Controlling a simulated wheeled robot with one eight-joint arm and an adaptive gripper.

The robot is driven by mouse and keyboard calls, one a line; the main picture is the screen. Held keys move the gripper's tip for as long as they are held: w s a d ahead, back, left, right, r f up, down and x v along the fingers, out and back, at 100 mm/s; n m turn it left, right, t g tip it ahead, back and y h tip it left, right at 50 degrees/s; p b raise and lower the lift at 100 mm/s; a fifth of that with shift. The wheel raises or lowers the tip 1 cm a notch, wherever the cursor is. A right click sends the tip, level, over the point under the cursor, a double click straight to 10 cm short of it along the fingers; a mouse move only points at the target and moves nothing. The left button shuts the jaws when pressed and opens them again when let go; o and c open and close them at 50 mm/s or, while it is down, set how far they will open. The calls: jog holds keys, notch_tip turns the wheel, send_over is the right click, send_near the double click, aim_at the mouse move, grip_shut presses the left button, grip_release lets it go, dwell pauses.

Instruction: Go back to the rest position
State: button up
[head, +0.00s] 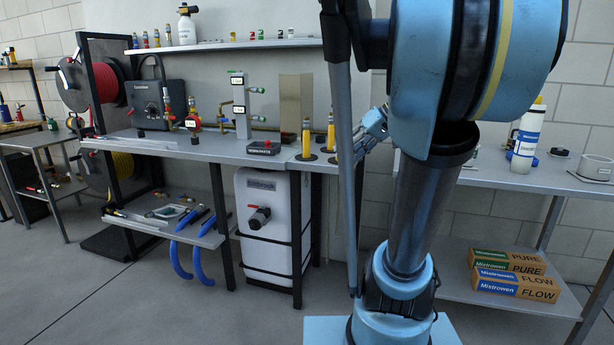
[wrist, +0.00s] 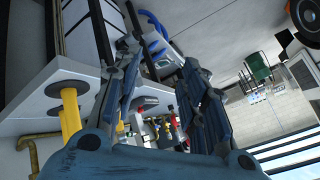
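My gripper (head: 374,122) is partly hidden behind my own arm in the head view, above the right end of the middle bench. In the wrist view, my gripper (wrist: 160,62) has its two blue fingers spread apart, with only background between them. Two yellow tubes (head: 306,140) (head: 331,134) stand upright on dark round bases on the bench, left of my gripper and apart from it. A yellow tube (wrist: 70,108) also shows beside the left finger in the wrist view.
The workbench (head: 225,148) carries valves, gauges and a grey control box (head: 155,102). A white tank (head: 268,225) stands below it. The right table (head: 500,178) holds a white bottle (head: 527,135), with cardboard boxes (head: 510,275) on its lower shelf. The floor at the front left is clear.

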jog(key=s+d+f+m+h, duration=0.2)
jog(key=s+d+f+h, duration=0.1)
jog(key=s+f, duration=0.5)
jog(key=s+d+f+m+g+h, duration=0.1)
jog(key=s+d+f+m+h, duration=0.1)
jog(key=s+f, duration=0.7)
notch_tip(320, 180, down, 6)
jog(key=d+h, duration=0.1)
jog(key=h, duration=0.1)
jog(key=shift+s+d+f+m+h, duration=0.2)
jog(key=shift+f+m+h, duration=0.05)
jog(key=shift+m+h, duration=0.15)
jog(key=shift+w+f, duration=0.2)
jog(key=shift+w, duration=0.2)
jog(key=shift+c, duration=0.7)
jog(key=shift+d, duration=0.1)
